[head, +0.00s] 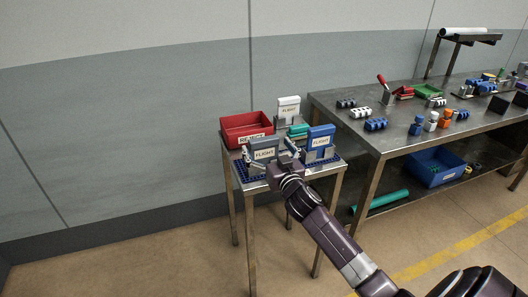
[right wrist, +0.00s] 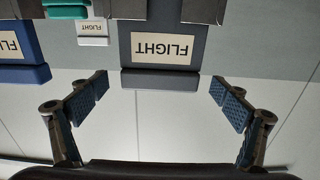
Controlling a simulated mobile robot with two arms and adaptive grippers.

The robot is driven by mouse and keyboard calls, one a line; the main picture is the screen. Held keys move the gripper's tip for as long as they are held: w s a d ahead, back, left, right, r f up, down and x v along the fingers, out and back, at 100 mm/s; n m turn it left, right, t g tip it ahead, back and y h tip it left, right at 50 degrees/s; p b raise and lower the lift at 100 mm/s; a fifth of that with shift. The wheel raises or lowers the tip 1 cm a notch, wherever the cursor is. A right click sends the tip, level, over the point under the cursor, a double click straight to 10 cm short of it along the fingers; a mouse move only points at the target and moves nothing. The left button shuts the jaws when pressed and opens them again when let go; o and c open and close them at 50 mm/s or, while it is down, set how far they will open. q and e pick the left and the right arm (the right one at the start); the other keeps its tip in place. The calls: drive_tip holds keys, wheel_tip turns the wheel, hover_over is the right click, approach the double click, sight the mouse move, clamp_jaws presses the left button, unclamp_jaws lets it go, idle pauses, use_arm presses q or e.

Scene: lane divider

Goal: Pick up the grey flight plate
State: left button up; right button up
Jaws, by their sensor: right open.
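The grey flight plate (head: 264,151) stands upright at the front left of the small metal stand, its FLIGHT label facing out. In the right wrist view the plate (right wrist: 162,22) appears upside down, with its edge between and just beyond my fingertips. My right gripper (head: 279,154) is at the front of the stand, close to this plate. Its jaws (right wrist: 162,92) are wide open, with a gap on both sides of the plate and nothing held. My left gripper is not in view.
A blue flight plate (head: 321,136) stands to the right and a white one (head: 289,109) behind. A red REJECT bin (head: 247,127) sits at the back left of the stand. A long metal workbench (head: 385,132) with several small parts is to the right.

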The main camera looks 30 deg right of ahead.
drive_tip(key=shift+x, duration=1.3)
drive_tip(key=c, duration=1.4)
drive_tip(key=shift+r, duration=0.15)
